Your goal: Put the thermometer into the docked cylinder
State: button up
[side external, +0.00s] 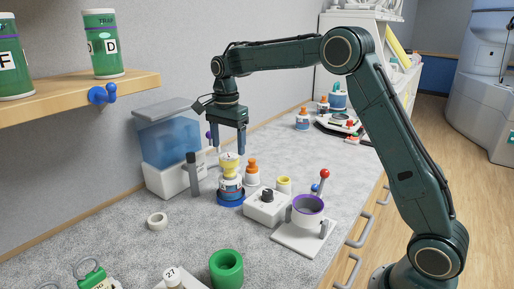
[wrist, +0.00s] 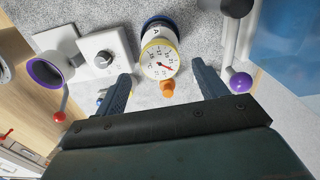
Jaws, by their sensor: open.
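A round dial with a yellow rim, numbers and a red needle (wrist: 159,62) tops a white cylinder marked A (wrist: 158,33); it looks like the thermometer. In the side view the yellow-topped dial (side external: 229,161) stands upright on a blue base (side external: 230,198). A grey cylinder with a purple rim (side external: 306,214) sits on a white dock at the right; it also shows in the wrist view (wrist: 47,72). I cannot tell for sure which cylinder is the docked one. My gripper (side external: 229,150) is open and empty above the dial, fingers pointing down.
A white box with a dark knob (side external: 266,206) stands between dial and purple-rimmed cylinder. An orange-capped bottle (side external: 252,174) is close behind the dial. A blue water tank (side external: 168,143) and a dark post (side external: 192,172) stand left. A red-ball lever (side external: 325,174) rises by the dock.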

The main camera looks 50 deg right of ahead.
notch_tip(320, 180, up, 5)
jog(key=shift+f, duration=0.2)
jog(key=shift+r, duration=0.1)
dwell(0.5)
jog(key=shift+s+r, duration=0.15)
jog(key=shift+s, duration=0.05)
jog(key=s+a+r+n+t, duration=0.25)
jog(key=s+n, duration=0.25)
jog(key=s, duration=0.4)
jog(key=s+a+r+n+t, duration=0.1)
jog(key=s+r+n, duration=0.3)
jog(key=s, duration=0.5)
jog(key=s+a+f+n+t, duration=0.1)
jog(key=s+f+n, duration=0.2)
jog(key=s, duration=0.5)
jog(key=s+a+f+n+t, duration=0.1)
jog(key=s+f+n, duration=0.2)
jog(key=s+n, duration=0.2)
jog(key=s, duration=0.3)
jog(key=shift+s+f, duration=0.15)
jog(key=shift+f, duration=0.1)
